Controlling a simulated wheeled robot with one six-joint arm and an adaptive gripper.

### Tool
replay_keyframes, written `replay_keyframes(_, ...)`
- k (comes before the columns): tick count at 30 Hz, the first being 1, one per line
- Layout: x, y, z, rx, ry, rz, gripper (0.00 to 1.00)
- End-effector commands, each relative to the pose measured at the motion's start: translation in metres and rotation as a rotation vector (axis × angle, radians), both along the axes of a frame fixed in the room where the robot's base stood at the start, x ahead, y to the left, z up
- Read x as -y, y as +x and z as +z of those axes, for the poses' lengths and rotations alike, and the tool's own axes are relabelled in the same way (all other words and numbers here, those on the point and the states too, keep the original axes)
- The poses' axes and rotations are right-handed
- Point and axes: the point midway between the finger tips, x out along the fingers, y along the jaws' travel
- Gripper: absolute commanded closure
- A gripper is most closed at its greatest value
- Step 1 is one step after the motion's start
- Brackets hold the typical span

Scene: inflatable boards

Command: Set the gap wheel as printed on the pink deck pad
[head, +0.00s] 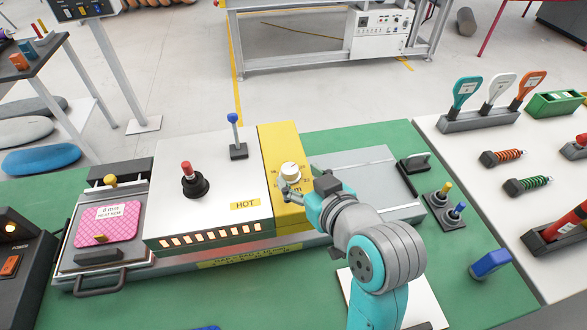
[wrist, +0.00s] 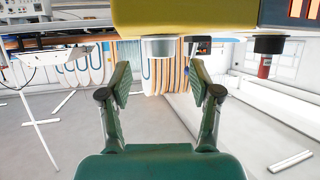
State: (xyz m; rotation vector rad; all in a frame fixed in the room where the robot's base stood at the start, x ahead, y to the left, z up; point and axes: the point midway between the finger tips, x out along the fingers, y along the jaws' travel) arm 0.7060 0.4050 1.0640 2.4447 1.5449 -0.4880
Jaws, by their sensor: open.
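The gap wheel is a cream-white knob (head: 289,169) on the yellow panel (head: 274,140), with small printed numbers and "mm" around it. In the wrist view the knob (wrist: 158,48) sticks out from the yellow panel (wrist: 165,20). My gripper (head: 290,187) is open right beside the knob. In the wrist view my fingers (wrist: 157,88) stand apart, one to each side of the knob's line, with the knob just beyond the tips. The pink deck pad (head: 93,232) lies at the left. Its white label seems to read "8 mm", with smaller text below.
The white machine housing (head: 210,160) carries a red-topped lever (head: 188,175), a blue-topped lever (head: 234,130) and a HOT label. A white table at right holds paddles and springs.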

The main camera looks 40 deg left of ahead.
Motion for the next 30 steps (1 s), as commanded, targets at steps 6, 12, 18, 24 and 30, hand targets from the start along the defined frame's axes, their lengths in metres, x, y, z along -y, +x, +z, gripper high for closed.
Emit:
replay_keyframes(6,-0.026,0.012,-0.011,0.000,0.000,0.001,0.37)
replay_keyframes(12,-0.034,0.016,-0.015,0.001,0.001,-0.001,0.37)
replay_keyframes(18,-0.035,0.017,-0.016,0.001,0.001,-0.002,0.37)
replay_keyframes(24,-0.035,0.017,-0.016,0.001,0.001,-0.001,0.70)
replay_keyframes(30,-0.035,0.017,-0.016,0.001,0.001,-0.001,0.97)
